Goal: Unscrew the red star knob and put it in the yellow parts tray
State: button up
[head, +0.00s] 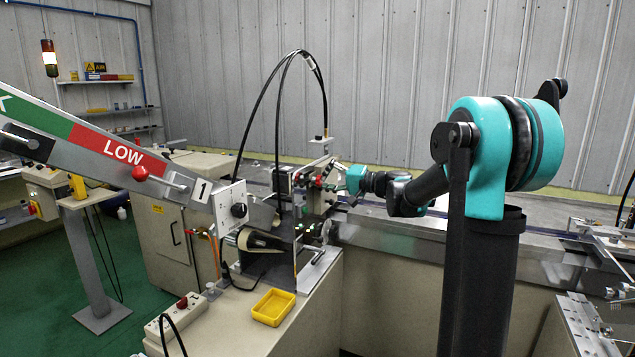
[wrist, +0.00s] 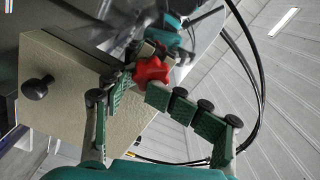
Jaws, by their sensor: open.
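The red star knob (wrist: 152,71) shows in the wrist view, in front of dark machine parts, right at the tips of my gripper's fingers. My gripper (wrist: 138,84) is open, with one green jointed finger on each side. The right finger's tip is close below the knob; I cannot tell whether it touches. In the head view my gripper (head: 334,180) reaches left to the machine head, where the knob is too small to tell from other red parts. The yellow parts tray (head: 273,307) stands empty on the cabinet top, below and left of my gripper.
A beige box (wrist: 75,95) with a black knob lies close left in the wrist view. Black cables (head: 283,100) arch above the machine. A slanted rail marked LOW (head: 120,150) crosses at left. A power strip (head: 176,315) lies left of the tray.

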jog(key=m, duration=0.3)
jog(key=shift+s+a+f+m, duration=0.1)
jog(key=shift+m, duration=0.3)
jog(key=m, duration=0.4)
jog(key=shift+m, duration=0.4)
jog(key=m, duration=0.4)
jog(key=shift+d+m, duration=0.2)
jog(key=shift+m, duration=0.1)
jog(key=m, duration=0.4)
jog(key=shift+s+f, duration=0.15)
jog(key=shift+f, duration=0.2)
jog(key=shift+s+f, duration=0.1)
jog(key=shift+f, duration=0.15)
jog(key=shift+c, duration=0.5)
